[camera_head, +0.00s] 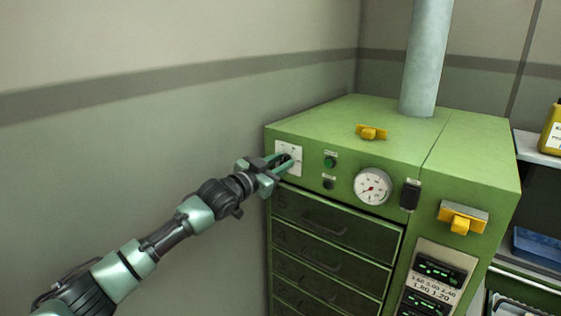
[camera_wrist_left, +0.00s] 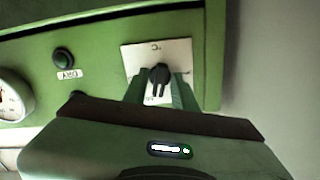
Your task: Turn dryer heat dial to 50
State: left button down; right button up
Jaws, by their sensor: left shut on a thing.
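The green dryer (camera_head: 340,140) stands in the corner. Its heat dial (camera_wrist_left: 158,76) is a black knob on a white square plate at the upper left of the dryer's front; the plate (camera_head: 289,158) shows in the head view. My left gripper (camera_head: 284,160) reaches in from the left and is shut on the dial. In the left wrist view its two green fingers (camera_wrist_left: 160,92) sit on either side of the knob. In the head view the fingers hide the knob. The plate's markings are too small to read. My right gripper is not in view.
Beside the dial are green and black buttons (camera_head: 330,161) and a round gauge (camera_head: 373,186). Drawers (camera_head: 335,222) lie below. Yellow handles (camera_head: 463,218) are on the right front and top. The grey wall (camera_head: 150,130) is close on the left.

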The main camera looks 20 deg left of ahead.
pick_arm(q)
jog(key=shift+f+m+p, duration=0.1)
jog(key=shift+m+p, duration=0.25)
jog(key=shift+m, duration=0.85)
jog(key=c, duration=1.4)
grip_release()
jog(key=shift+c, duration=0.2)
jog(key=b+v, duration=0.2)
jog(key=v, duration=0.6)
jog(key=shift+b, duration=0.35)
